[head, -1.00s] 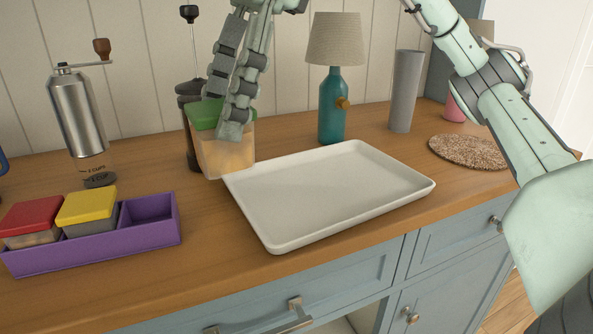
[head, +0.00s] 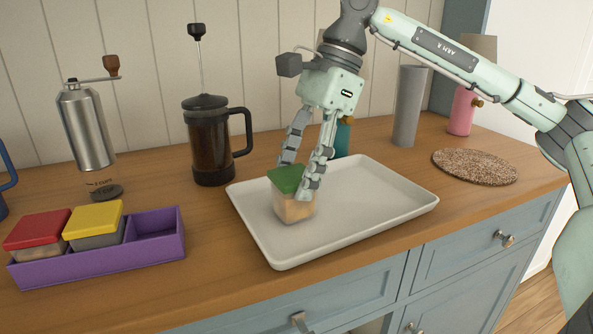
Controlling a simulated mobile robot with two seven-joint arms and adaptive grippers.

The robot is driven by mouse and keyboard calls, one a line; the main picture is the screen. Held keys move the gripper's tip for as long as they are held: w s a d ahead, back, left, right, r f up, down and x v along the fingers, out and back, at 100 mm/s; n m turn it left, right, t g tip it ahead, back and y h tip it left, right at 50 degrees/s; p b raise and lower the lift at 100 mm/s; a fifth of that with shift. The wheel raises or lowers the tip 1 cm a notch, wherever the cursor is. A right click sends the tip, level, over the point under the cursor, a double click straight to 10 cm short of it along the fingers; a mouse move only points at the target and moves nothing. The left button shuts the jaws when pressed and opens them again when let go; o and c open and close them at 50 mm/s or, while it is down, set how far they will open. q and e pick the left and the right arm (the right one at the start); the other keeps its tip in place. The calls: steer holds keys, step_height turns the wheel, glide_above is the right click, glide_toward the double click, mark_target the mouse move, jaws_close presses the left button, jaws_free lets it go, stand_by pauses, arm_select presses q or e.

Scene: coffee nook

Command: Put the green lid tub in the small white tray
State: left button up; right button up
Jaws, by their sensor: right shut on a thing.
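The green lid tub (head: 293,208) is a clear tub with tan contents and a green lid. It is over the left half of the small white tray (head: 370,205), low and roughly upright; I cannot tell whether its base touches the tray. My right gripper (head: 297,182) comes down from above and is shut on the tub, with its fingers at the lid and side. My left gripper is not in view.
A purple box (head: 155,247) at the left holds a red lid tub (head: 37,232) and a yellow lid tub (head: 94,222); its right compartment is empty. A French press (head: 212,140), a coffee grinder (head: 85,130), a grey cylinder (head: 408,105) and a woven mat (head: 475,166) stand around the tray.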

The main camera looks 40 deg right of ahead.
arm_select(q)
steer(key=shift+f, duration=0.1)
arm_select(e)
steer(key=shift+f, duration=0.2)
steer(key=shift+f, duration=0.1)
steer(key=o, duration=1.2)
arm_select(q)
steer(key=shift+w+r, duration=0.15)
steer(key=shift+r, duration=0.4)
